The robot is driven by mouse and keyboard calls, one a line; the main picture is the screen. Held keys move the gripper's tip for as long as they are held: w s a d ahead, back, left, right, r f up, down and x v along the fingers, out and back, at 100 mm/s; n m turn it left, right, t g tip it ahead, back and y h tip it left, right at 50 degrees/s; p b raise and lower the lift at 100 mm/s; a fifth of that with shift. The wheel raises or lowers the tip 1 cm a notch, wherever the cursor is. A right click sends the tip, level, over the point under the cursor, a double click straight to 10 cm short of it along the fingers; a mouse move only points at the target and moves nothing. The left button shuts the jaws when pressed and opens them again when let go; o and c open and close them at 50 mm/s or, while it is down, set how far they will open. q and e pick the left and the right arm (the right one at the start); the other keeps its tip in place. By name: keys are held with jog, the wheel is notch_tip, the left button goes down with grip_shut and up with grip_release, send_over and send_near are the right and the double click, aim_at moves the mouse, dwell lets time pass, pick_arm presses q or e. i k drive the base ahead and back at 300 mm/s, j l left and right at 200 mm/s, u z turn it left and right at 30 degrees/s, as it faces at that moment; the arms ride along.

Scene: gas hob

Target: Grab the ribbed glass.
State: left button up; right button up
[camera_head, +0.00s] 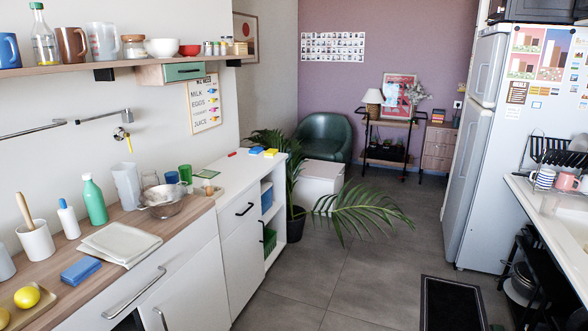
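Several vessels stand together on the wooden counter at left: a tall clear jug (126,186), a small clear glass (149,180), a blue cup (171,178) and a green glass (186,174). A metal bowl (163,201) stands in front of them and partly hides the small clear glass. Ribbing is too fine to make out at this size, so I cannot tell for sure which one is the ribbed glass. Neither of my grippers is in view.
A green bottle (95,201), folded cloth (119,244) and white utensil pot (36,242) share the counter (150,225). A wall shelf (120,63) hangs above. A palm plant (345,205) leans over the floor. The grey floor (375,270) is mostly clear, with a dark mat (452,305) at right.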

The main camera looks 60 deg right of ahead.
aim_at(549, 205)
jog(key=z, duration=3.55)
jog(key=i+j, duration=0.2)
jog(key=i, duration=0.4)
jog(key=i+j, duration=0.15)
jog(key=i, duration=0.4)
jog(key=i+j, duration=0.2)
jog(key=i, duration=0.4)
